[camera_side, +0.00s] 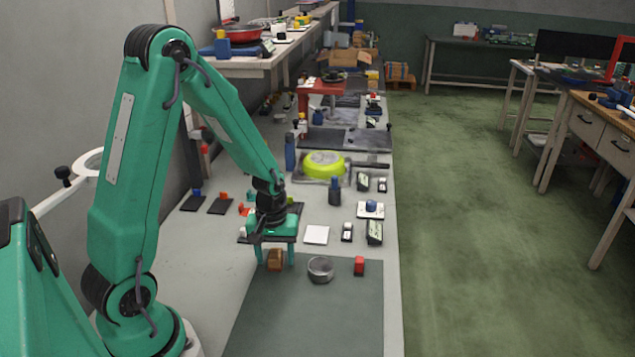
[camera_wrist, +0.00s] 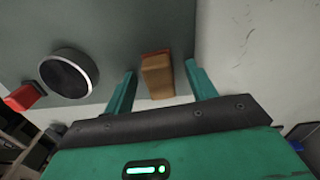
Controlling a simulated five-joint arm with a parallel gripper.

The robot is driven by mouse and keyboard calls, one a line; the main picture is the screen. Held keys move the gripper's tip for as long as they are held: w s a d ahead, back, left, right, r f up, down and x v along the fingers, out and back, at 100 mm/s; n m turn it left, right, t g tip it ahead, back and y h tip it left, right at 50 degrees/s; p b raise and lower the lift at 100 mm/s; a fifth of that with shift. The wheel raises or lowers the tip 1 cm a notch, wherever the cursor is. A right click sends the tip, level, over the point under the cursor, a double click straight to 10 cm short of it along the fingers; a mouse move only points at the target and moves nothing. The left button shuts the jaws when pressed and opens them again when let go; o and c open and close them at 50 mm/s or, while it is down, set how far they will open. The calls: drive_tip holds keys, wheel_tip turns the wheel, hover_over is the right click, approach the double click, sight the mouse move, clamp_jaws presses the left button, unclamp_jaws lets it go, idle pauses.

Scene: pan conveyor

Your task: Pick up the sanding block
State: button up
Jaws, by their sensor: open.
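The sanding block (camera_side: 275,260) is a small brown block at the far edge of the dark grey mat (camera_side: 310,315). In the wrist view the sanding block (camera_wrist: 157,76) sits between my two green fingers, with a gap on each side. My gripper (camera_side: 274,255) is open and points down over the block. The gripper also shows in the wrist view (camera_wrist: 160,75), its fingertips on either side of the block's lower part. The block appears to rest on the mat; its underside is hidden.
A white square (camera_side: 316,235) lies behind. The near part of the mat is clear.

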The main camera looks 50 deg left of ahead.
sight(276, 253)
drive_tip(key=c, duration=1.1)
drive_tip(key=shift+r, duration=0.1)
drive_tip(key=shift+r, duration=0.55)
wheel_tip(276, 253, up, 3)
drive_tip(key=shift+w+f, duration=0.1)
drive_tip(key=s+d+r, duration=0.2)
drive_tip(key=d+r, duration=0.5)
drive_tip(key=d, duration=0.4)
drive_tip(key=shift+s+d, duration=0.2)
drive_tip(key=shift+s, duration=0.2)
